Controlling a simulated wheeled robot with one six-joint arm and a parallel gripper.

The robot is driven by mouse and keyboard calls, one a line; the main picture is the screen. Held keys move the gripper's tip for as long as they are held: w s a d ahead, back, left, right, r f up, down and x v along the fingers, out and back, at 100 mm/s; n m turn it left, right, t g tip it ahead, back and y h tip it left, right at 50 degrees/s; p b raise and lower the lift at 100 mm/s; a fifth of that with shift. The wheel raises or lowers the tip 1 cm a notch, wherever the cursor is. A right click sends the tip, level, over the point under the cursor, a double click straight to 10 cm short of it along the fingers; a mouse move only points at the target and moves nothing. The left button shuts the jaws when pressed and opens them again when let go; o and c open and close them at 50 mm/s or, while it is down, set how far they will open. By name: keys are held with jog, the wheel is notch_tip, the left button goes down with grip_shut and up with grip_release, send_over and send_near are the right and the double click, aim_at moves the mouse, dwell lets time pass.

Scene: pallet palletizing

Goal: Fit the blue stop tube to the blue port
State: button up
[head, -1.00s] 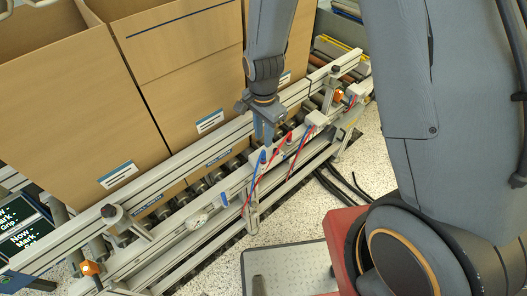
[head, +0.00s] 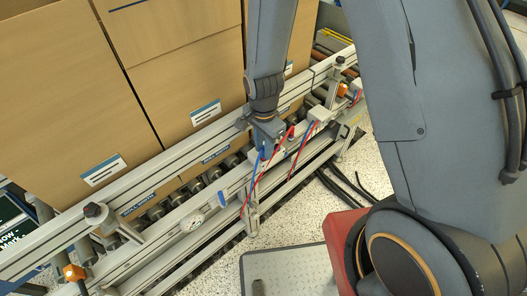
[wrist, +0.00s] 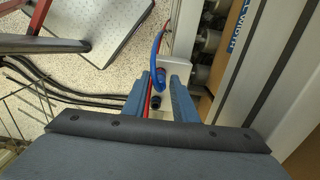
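My gripper (head: 264,140) is over the conveyor's near rail, beside a small pale valve block (head: 287,146). In the wrist view its two blue-grey fingers (wrist: 160,88) stand apart. The blue tube (head: 257,164) rises from below toward the fingers. In the wrist view the blue tube (wrist: 158,78) bends between the fingertips, and a gap seems to show beside it. A small black round fitting (wrist: 155,102) also shows between the fingers. The pale block (wrist: 176,52) lies just beyond the fingertips. I cannot make out the blue port.
A red tube (head: 267,166) runs close to the blue one. A second pale block (head: 319,114) with tubes is further right on the rail. Large cardboard boxes (head: 180,80) stand behind the rail. Black cables (head: 345,185) lie on the floor.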

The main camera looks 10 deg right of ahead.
grip_shut()
jog(key=shift+r, duration=0.1)
jog(key=shift+r+p, duration=2)
jog(key=shift+r, duration=0.45)
